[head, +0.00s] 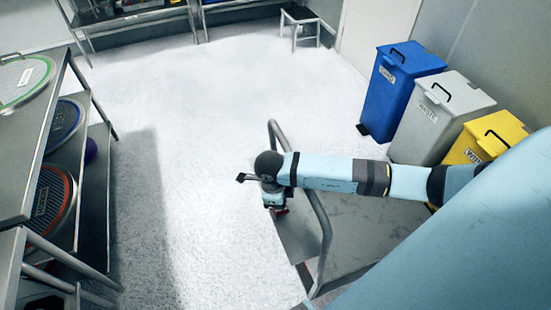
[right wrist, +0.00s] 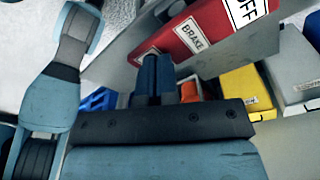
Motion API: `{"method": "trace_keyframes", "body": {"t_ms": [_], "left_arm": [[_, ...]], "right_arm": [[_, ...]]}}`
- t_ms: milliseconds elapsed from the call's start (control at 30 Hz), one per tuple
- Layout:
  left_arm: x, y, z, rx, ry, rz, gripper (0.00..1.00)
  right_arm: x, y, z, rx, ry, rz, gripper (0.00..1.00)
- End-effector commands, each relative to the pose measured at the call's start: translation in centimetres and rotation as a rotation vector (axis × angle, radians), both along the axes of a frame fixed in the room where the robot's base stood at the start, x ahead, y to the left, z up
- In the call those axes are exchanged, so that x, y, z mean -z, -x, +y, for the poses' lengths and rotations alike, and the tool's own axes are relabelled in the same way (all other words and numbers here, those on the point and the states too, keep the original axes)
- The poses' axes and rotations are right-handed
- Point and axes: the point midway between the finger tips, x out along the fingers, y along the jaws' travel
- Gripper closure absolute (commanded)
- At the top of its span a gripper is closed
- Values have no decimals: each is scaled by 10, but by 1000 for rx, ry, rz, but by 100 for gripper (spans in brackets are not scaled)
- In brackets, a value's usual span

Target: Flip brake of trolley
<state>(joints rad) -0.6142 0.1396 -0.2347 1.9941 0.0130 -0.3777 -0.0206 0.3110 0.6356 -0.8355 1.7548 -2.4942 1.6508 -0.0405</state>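The trolley (head: 355,235) is a grey metal platform with a tubular handle (head: 322,225), below centre right in the head view. My right gripper (head: 274,200) points down at the trolley's left edge, beside the handle. A small bit of the red brake (head: 282,211) shows just under it. In the right wrist view the red brake part (right wrist: 205,35) carries the labels "BRAKE" and "OFF". The right gripper's dark fingers (right wrist: 153,62) are together, with their tips at the red part's lower edge. I cannot tell whether they touch it. My left gripper is out of view.
Blue (head: 395,90), grey (head: 437,115) and yellow (head: 485,140) bins stand along the right wall. A metal rack (head: 45,155) with round sieves is at the left. A stool (head: 303,20) stands at the back. The floor between rack and trolley is clear.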

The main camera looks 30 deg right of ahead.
Motion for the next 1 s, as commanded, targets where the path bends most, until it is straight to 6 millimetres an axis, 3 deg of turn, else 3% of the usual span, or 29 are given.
{"method": "trace_keyframes", "body": {"t_ms": [367,1000], "left_arm": [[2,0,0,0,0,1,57],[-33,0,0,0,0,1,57]], "right_arm": [[2,0,0,1,1,-1,100],[-47,0,0,0,1,-2,100]]}}
